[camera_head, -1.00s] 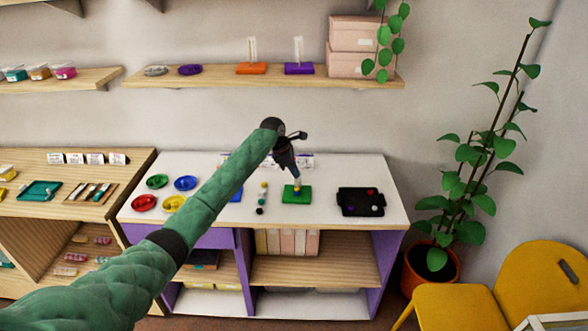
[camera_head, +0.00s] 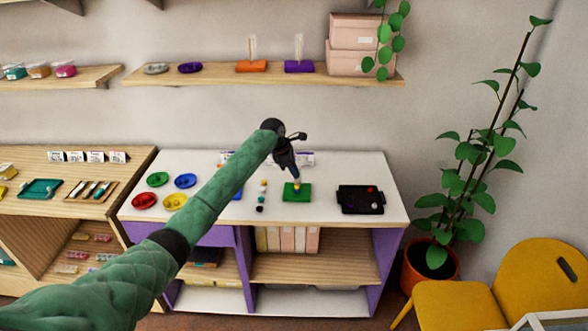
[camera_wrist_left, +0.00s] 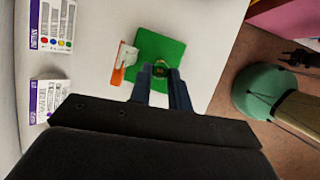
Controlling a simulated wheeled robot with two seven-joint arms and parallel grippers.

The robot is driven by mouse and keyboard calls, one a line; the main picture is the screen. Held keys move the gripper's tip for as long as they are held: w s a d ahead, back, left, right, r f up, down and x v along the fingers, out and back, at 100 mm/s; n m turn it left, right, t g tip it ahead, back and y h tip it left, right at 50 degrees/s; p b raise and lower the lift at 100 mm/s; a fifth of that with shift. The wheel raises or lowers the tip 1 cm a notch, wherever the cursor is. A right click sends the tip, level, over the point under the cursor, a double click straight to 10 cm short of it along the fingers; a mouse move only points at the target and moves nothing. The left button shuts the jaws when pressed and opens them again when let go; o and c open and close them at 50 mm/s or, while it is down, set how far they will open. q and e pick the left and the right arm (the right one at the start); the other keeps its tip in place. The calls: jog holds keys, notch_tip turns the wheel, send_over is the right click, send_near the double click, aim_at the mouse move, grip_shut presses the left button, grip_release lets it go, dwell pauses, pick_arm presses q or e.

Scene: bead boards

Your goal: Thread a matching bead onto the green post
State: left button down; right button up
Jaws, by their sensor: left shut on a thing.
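My left gripper (camera_head: 296,181) points down over the green board (camera_head: 304,196) on the white tabletop. It is shut on a small bead (camera_head: 297,187), which looks yellowish in the head view. In the left wrist view, the left gripper (camera_wrist_left: 160,72) has both fingertips over the near part of the green board (camera_wrist_left: 160,43), with the small bead between them. The green post is not distinguishable; the gripper and bead cover that spot. I cannot tell whether the bead is around a post.
A row of small beads (camera_head: 262,196) lies left of the board. A black tray (camera_head: 361,200) with small pieces stands to the right. Red (camera_head: 145,200), yellow (camera_head: 174,202), green and blue dishes stand left. An orange-and-white item (camera_wrist_left: 123,63) sits close beside the board.

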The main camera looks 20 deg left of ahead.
pick_arm(q)
jog(key=shift+f, duration=0.5)
pick_arm(e)
jog(key=shift+r, duration=0.15)
pick_arm(q)
jog(key=c, duration=1.2)
grip_release()
jog(key=shift+c, duration=0.2)
pick_arm(e)
jog(key=shift+s, duration=0.1)
jog(key=s+d+f, duration=0.2)
jog(key=s+f, duration=0.3)
jog(key=s, duration=0.2)
pick_arm(q)
jog(key=b+v, duration=0.3)
jog(key=v, duration=0.4)
jog(key=shift+r, duration=0.4)
pick_arm(e)
jog(key=w+a+r, duration=0.1)
jog(key=w+a, duration=0.1)
jog(key=w, duration=0.5)
jog(key=shift+r, duration=0.35)
pick_arm(q)
jog(key=shift+s+a, duration=0.1)
